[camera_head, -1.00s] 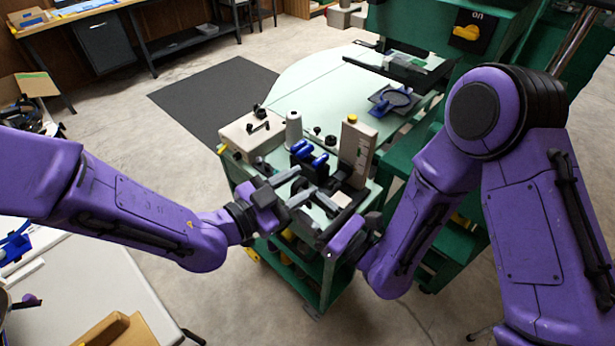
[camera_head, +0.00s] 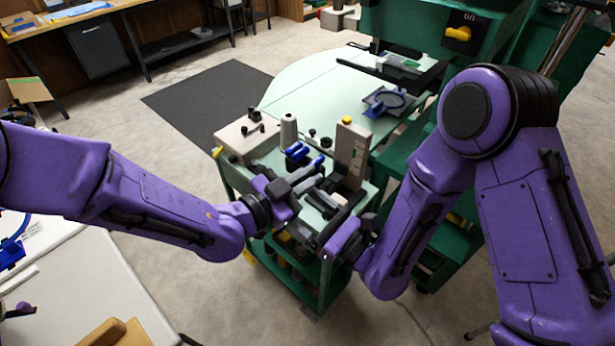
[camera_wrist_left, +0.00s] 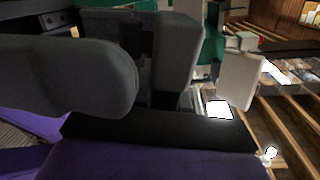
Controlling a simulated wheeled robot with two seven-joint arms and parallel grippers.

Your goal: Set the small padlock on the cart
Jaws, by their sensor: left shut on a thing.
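The green cart (camera_head: 262,163) stands in the middle of the head view, with a pale top crowded with small items. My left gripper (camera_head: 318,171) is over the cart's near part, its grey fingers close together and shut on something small. The fingers hide what they hold, and I cannot make out the padlock in either view. The left wrist view shows the same thick grey fingers (camera_wrist_left: 148,65) close up, with only darkness between them. My right gripper (camera_head: 352,205) is low at the cart's near right edge; its fingers are too dark and small to read.
On the cart are a beige box (camera_head: 240,138), a grey thread cone (camera_head: 288,130), blue-handled items (camera_head: 298,152) and a tall beige block (camera_head: 351,153). A green machine (camera_head: 405,35) rises behind. A white table (camera_head: 85,275) is at lower left. My arms are close together.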

